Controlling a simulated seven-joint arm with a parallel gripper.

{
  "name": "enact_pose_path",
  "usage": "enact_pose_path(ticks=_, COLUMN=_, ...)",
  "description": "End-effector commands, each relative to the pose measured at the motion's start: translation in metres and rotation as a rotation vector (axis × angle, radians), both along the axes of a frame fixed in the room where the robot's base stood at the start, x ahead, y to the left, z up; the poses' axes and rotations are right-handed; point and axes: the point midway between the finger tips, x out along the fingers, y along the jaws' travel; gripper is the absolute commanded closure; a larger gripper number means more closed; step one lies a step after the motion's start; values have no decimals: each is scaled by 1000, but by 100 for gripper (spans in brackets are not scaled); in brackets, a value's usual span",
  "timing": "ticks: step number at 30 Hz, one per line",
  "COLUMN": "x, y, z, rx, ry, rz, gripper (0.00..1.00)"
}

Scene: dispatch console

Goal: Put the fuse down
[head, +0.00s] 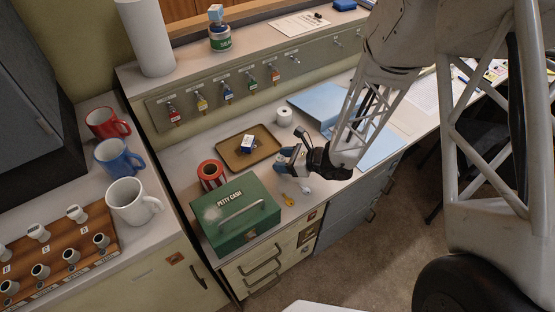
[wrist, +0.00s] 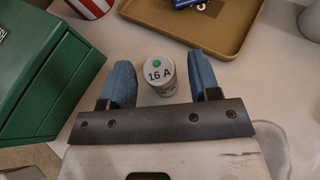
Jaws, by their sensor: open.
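The fuse (wrist: 159,78) is a pale cylinder marked "16 A" with a green dot on its top. In the wrist view it appears to stand upright on the desk, between my two blue fingers, with a gap on each side. My gripper (wrist: 163,82) is open around it. In the head view my gripper (head: 291,158) is low over the desk, just right of the brown tray, and the fuse is hidden or cannot be made out there.
The brown tray (head: 263,136) holds a small blue and white item. A green petty cash box (head: 231,232) and a red striped mug (head: 211,174) stand left of my gripper. A white roll (head: 284,117) stands behind; keys (head: 289,201) lie in front. Blue folders (head: 325,103) lie to the right.

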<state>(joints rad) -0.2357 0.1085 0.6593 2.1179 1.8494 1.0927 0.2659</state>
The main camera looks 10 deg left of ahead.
Motion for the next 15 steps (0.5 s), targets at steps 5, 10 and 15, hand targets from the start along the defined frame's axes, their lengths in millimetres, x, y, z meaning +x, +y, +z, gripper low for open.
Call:
enact_pose_path(ticks=5, x=-3, y=-20, z=8, rx=1, ry=0, rz=-2, gripper=44)
enact_pose_path(ticks=10, x=-5, y=-39, z=17, rx=1, ry=0, rz=-3, gripper=44)
enact_pose_path(ticks=15, x=-9, y=-57, z=24, rx=1, ry=0, rz=-2, gripper=44)
